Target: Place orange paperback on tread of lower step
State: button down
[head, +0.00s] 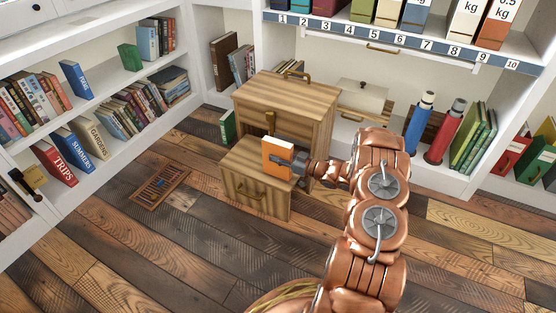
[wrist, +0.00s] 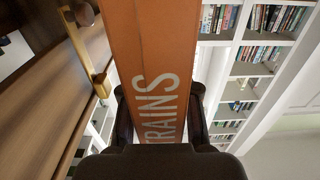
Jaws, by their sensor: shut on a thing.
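The orange paperback (head: 278,157) is in my gripper (head: 298,170), which is shut on it. In the head view the book is just above the tread of the lower step (head: 245,163); I cannot tell whether it touches the tread. The lower step is the low front part of a striped wooden step unit with a brass handle on its front. In the wrist view the orange cover (wrist: 157,60) fills the middle, with "TRAINS" on it, between the two dark fingers (wrist: 158,115).
The upper step (head: 285,95) rises behind the lower one, with brass handles. A small slatted wooden thing (head: 160,187) lies on the plank floor to the left. Bookshelves stand left and right.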

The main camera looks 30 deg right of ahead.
jog(key=shift+f, duration=0.15)
jog(key=c, duration=0.8)
grip_release()
jog(key=shift+f, duration=0.1)
jog(key=shift+c, duration=0.2)
jog(key=shift+s+d+r, duration=0.15)
jog(key=shift+s+r, duration=0.05)
jog(key=shift+s, duration=0.05)
jog(key=p+v, duration=0.3)
jog(key=v, duration=0.7)
jog(key=shift+s+d, duration=0.2)
jog(key=shift+s, duration=0.1)
jog(key=shift+s+d+f+p, duration=0.1)
jog(key=shift+s+d+p, duration=0.05)
jog(key=shift+s+p, duration=0.15)
